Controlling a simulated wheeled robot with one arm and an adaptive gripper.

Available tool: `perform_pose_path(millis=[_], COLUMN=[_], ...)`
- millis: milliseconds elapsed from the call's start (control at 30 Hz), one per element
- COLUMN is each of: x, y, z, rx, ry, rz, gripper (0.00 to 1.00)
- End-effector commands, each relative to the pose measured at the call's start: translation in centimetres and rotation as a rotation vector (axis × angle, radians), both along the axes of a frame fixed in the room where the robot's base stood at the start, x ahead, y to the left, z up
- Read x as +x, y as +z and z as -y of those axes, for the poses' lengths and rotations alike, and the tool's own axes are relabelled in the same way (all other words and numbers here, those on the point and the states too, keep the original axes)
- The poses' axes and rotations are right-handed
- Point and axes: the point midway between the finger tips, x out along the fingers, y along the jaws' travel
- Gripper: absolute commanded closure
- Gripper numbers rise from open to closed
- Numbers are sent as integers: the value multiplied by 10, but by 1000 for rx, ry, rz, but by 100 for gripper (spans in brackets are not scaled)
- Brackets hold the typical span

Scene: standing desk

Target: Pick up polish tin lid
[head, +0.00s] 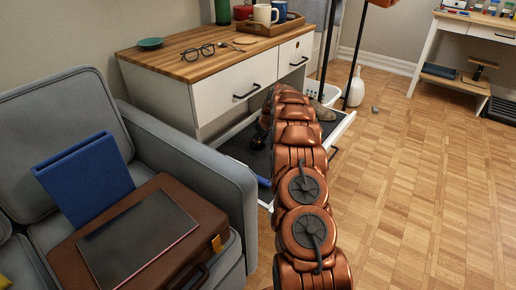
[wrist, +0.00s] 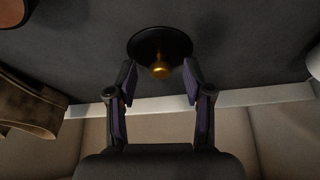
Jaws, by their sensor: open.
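The polish tin lid (wrist: 147,44) appears in the wrist view as a dark round disc with a gold knob (wrist: 161,70). It rests on a dark grey surface. My gripper (wrist: 159,68) is open, its two fingers spread left and right of the knob, with gaps showing on both sides. No contact is visible. In the head view my copper arm reaches down to a low white-edged tray (head: 341,130) with a dark liner, below the wooden-topped cabinet (head: 220,102). The lid cannot be made out there, and my gripper is mostly hidden behind my arm.
A pale edge strip (wrist: 240,99) crosses the wrist view close to my fingers. A brown object (wrist: 32,112) lies at its left. In the head view a brown shoe (head: 322,111) sits on the tray. The grey sofa (head: 214,165) stands left.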

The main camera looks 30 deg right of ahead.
Motion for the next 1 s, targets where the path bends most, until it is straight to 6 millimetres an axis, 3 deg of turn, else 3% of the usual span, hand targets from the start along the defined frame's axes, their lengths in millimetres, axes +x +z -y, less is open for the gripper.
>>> perform_pose_path(millis=[233,700,1000], x=[1,1,1], y=[-1,-1,3], z=[0,0,0], rx=[0,0,0], ry=[-1,0,0], rz=[0,0,0], gripper=[50,97,97])
